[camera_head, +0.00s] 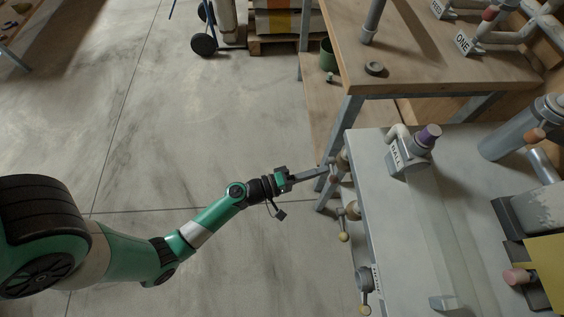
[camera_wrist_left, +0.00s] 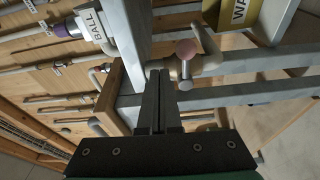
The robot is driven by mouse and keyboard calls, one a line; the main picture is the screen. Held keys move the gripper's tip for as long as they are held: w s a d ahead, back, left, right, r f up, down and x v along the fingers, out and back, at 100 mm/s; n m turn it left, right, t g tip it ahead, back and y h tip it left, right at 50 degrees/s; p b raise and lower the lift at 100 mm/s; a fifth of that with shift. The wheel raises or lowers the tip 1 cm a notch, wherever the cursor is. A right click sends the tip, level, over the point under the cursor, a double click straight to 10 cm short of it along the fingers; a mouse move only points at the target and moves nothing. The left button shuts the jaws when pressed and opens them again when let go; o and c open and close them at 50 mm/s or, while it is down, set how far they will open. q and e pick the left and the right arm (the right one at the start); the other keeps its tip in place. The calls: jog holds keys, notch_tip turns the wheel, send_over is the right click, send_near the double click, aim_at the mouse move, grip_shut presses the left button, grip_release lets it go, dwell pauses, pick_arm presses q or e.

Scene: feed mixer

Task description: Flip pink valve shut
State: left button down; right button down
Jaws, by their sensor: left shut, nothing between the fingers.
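The pink valve's round knob (camera_wrist_left: 186,48) shows close in the left wrist view, on a short grey lever in front of a beige valve body (camera_wrist_left: 207,62). In the head view its small pinkish knob (camera_head: 334,179) is at the left side of the grey bench, partly hidden by my gripper. My left gripper (camera_head: 325,171) reaches in from the left with its fingers together and empty. In the left wrist view the fingertips (camera_wrist_left: 160,72) are just left of the lever; I cannot tell whether they touch it. My right gripper is not in view.
A purple-capped fitting labelled BALL (camera_head: 430,134) stands on top. A wooden table (camera_head: 430,75) is behind. Another pinkish knob (camera_head: 515,276) is at the right. Open floor lies left.

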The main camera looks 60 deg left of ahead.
pick_arm(q)
jog(key=s+a+f, duration=0.1)
jog(key=s+a, duration=0.3)
jog(key=s, duration=0.6)
jog(key=shift+a, duration=0.15)
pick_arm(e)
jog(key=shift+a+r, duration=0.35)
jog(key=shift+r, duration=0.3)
pick_arm(q)
jog(key=shift+w, duration=0.1)
